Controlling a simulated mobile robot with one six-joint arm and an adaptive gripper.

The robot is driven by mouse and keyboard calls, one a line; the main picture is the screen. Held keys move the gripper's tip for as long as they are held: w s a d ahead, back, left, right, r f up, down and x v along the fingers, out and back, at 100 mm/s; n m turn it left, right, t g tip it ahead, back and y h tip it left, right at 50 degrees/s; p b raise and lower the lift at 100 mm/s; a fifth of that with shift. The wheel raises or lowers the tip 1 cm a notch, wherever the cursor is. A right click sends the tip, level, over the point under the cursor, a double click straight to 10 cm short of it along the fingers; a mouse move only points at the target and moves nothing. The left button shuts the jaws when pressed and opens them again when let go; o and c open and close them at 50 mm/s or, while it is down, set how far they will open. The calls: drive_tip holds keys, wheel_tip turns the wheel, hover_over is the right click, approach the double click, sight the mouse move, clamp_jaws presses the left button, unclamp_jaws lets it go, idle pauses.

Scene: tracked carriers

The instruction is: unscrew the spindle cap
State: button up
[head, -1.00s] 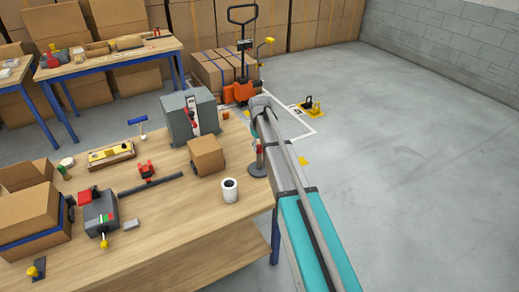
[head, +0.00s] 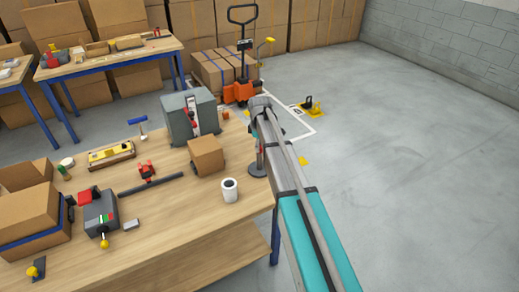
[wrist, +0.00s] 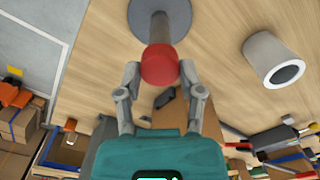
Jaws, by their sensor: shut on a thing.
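The spindle cap is a red rounded knob (wrist: 160,66) on a grey post that rises from a round grey base (wrist: 160,12). My gripper (wrist: 160,74) is shut on the cap, with one fingertip on each side of it in the wrist view. In the head view the spindle's round base (head: 257,171) stands near the right end of the wooden workbench (head: 175,215). There my arm hides part of the spindle, and the fingers are hard to make out.
A white cup (head: 229,190) stands left of the spindle; it also shows in the wrist view (wrist: 272,60). A cardboard box (head: 206,157) and a grey machine (head: 188,117) stand further back. Open floor (head: 430,190) lies right of the bench.

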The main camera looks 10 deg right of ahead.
drive_tip(key=shift+n, duration=0.3)
drive_tip(key=n, duration=0.9)
drive_tip(key=shift+s, duration=0.1)
idle(0.4)
drive_tip(key=shift+n, duration=0.3)
drive_tip(key=n, duration=0.4)
drive_tip(key=shift+n, duration=2.7)
